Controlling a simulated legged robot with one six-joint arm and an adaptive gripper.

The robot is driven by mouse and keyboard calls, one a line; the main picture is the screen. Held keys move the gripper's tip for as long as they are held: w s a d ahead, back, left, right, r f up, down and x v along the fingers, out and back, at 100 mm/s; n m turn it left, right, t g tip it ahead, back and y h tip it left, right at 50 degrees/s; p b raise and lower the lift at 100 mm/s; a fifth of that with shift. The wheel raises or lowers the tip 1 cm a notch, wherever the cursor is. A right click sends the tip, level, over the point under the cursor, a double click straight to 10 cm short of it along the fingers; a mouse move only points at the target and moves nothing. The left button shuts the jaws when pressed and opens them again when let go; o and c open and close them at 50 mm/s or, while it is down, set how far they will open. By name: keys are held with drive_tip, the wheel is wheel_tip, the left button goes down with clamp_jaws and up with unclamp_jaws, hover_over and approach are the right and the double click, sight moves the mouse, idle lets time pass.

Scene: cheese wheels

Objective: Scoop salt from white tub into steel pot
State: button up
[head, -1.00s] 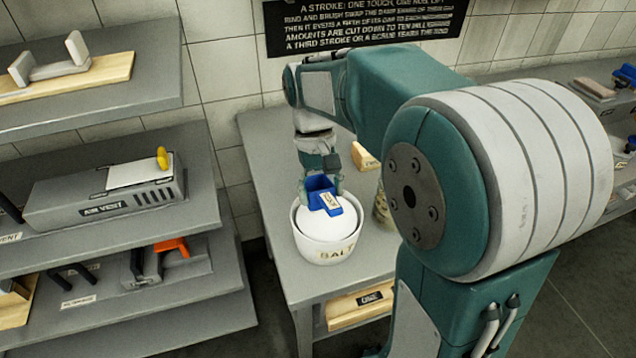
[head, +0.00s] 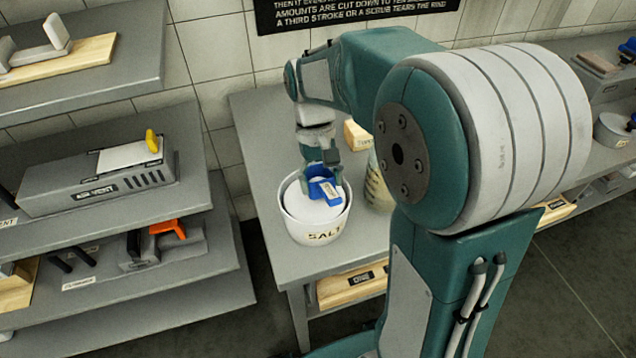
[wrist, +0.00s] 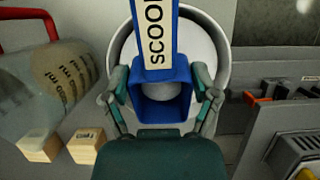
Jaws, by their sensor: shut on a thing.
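The white tub (head: 318,232) labelled SALT stands on the grey table and is filled with white salt (head: 304,207). My gripper (head: 322,172) points down over the tub's far right part. It is shut on the blue scoop (head: 324,191), labelled SCOOP. In the wrist view the scoop (wrist: 160,98) sits between both fingers, with the tub's rim (wrist: 222,62) around it. The scoop is at the salt surface; how deep it is, I cannot tell. A round grey pot (head: 611,131) at the far right, partly cut off, looks like the steel pot.
A glass jar (head: 377,190) with printing stands close right of the tub, partly hidden by my arm. A wooden block (head: 356,136) is behind it. Shelves with a grey vent unit (head: 100,182) are at the left. The table's front left is clear.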

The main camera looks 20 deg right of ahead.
sight(322, 184)
drive_tip(key=shift+r, duration=0.35)
drive_tip(key=shift+a+r, duration=0.8)
drive_tip(key=shift+r, duration=0.3)
drive_tip(key=shift+d+r, duration=0.3)
drive_tip(key=shift+r, duration=0.3)
drive_tip(key=shift+d+r, duration=0.25)
drive_tip(key=shift+r, duration=0.35)
drive_tip(key=shift+a+r, duration=0.1)
drive_tip(key=shift+r, duration=0.4)
drive_tip(key=shift+a+r, duration=0.2)
drive_tip(key=shift+a, duration=0.1)
drive_tip(key=shift+d, duration=0.25)
